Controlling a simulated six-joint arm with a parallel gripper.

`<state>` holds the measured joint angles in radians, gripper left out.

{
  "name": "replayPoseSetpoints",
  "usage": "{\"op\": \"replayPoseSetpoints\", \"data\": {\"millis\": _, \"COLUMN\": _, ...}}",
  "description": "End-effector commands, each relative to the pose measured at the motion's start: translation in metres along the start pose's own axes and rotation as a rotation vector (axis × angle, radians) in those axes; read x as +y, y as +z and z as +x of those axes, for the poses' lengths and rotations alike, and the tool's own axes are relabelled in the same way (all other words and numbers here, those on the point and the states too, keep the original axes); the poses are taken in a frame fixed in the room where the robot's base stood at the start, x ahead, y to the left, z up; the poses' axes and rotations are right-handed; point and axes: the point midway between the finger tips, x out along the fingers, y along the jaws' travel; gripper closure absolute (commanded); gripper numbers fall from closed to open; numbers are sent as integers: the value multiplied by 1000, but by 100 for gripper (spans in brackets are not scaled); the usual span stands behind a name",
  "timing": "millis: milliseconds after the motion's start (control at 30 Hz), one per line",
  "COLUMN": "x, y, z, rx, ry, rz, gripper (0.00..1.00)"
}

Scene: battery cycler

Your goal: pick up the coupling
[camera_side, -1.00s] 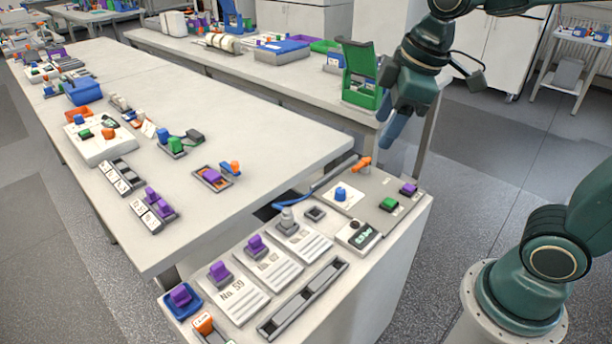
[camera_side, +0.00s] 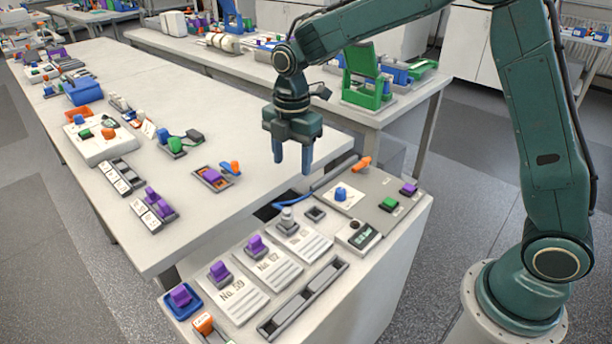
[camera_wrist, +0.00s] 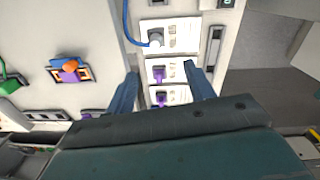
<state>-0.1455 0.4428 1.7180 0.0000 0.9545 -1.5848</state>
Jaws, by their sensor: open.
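A grey, rounded piece (camera_side: 287,220), which looks like the coupling, stands upright on a labelled plate at the back of the low cabinet top. In the wrist view the pale coupling (camera_wrist: 155,39) has a blue cable (camera_wrist: 126,22) running to it. My gripper (camera_side: 292,162) hangs fingers-down above the table and cabinet edge, higher than the coupling and apart from it. Its two blue fingers are spread with nothing between them. In the wrist view my gripper (camera_wrist: 164,77) frames the purple plugs, with the coupling beyond the fingertips.
Purple plugs (camera_side: 255,246) stand on labelled plates in a row with the coupling. An orange handle (camera_side: 361,164), a blue knob (camera_side: 341,194) and a small display (camera_side: 362,236) are on the panel to the right. The long table (camera_side: 235,130) has free space beside my gripper.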

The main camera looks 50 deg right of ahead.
Motion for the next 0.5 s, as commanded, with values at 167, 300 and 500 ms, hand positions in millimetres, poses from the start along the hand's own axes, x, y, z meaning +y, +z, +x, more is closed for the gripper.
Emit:
{"op": "replayPoseSetpoints", "data": {"millis": 167, "x": 11, "y": -3, "z": 18, "rx": 1, "ry": -24, "rz": -86, "gripper": 46}}
{"op": "replayPoseSetpoints", "data": {"millis": 300, "x": 13, "y": -4, "z": 21, "rx": 2, "ry": -27, "rz": -105, "gripper": 46}}
{"op": "replayPoseSetpoints", "data": {"millis": 500, "x": 12, "y": -4, "z": 24, "rx": 2, "ry": -28, "rz": -104, "gripper": 46}}
